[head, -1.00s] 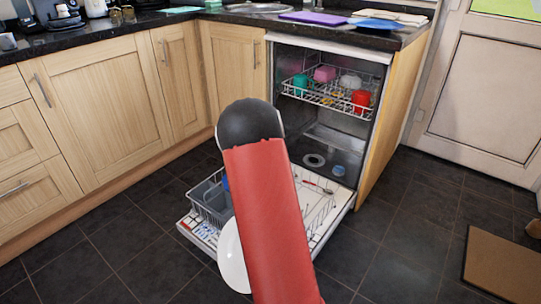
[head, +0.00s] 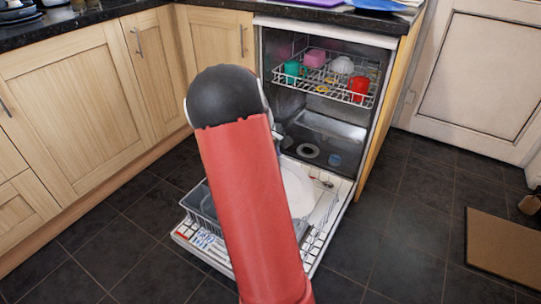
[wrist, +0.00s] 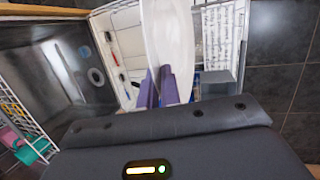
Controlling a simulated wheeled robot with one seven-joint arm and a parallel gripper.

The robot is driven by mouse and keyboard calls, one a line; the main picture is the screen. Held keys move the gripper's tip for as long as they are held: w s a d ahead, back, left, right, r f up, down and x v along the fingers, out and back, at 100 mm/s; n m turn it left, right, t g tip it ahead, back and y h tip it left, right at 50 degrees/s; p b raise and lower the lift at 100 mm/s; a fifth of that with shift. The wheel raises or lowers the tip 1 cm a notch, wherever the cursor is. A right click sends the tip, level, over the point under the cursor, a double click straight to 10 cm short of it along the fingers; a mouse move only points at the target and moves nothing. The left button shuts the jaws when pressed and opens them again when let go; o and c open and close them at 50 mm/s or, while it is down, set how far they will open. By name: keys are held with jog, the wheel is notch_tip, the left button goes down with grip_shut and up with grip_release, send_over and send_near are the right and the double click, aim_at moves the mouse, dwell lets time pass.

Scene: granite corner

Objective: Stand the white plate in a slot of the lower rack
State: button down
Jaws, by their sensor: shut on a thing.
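The white plate (head: 298,188) shows to the right of my red arm in the head view, over the lower rack (head: 329,208) on the open dishwasher door. In the wrist view the plate (wrist: 166,35) is seen nearly edge-on, its near edge between the purple fingers of my gripper (wrist: 160,80). My gripper is shut on it. In the head view my arm hides the fingers and part of the rack. The plate stands steeply tilted; I cannot tell whether its lower edge touches the rack or sits in a slot.
A grey cutlery basket (head: 200,205) is at the rack's left side. The upper rack (head: 325,83) holds a green cup (head: 292,70), a red cup (head: 359,87), a pink item and a white bowl. Dark floor is clear around the door; a brown mat (head: 503,245) lies right.

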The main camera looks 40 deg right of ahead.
dwell(0.3)
jog(key=shift+f+b, duration=5)
jog(key=shift+f, duration=3.1)
jog(key=c, duration=1.5)
grip_release()
jog(key=shift+p+v, duration=0.4)
jog(key=shift+v, duration=3.5)
jog(key=shift+s+a, duration=0.1)
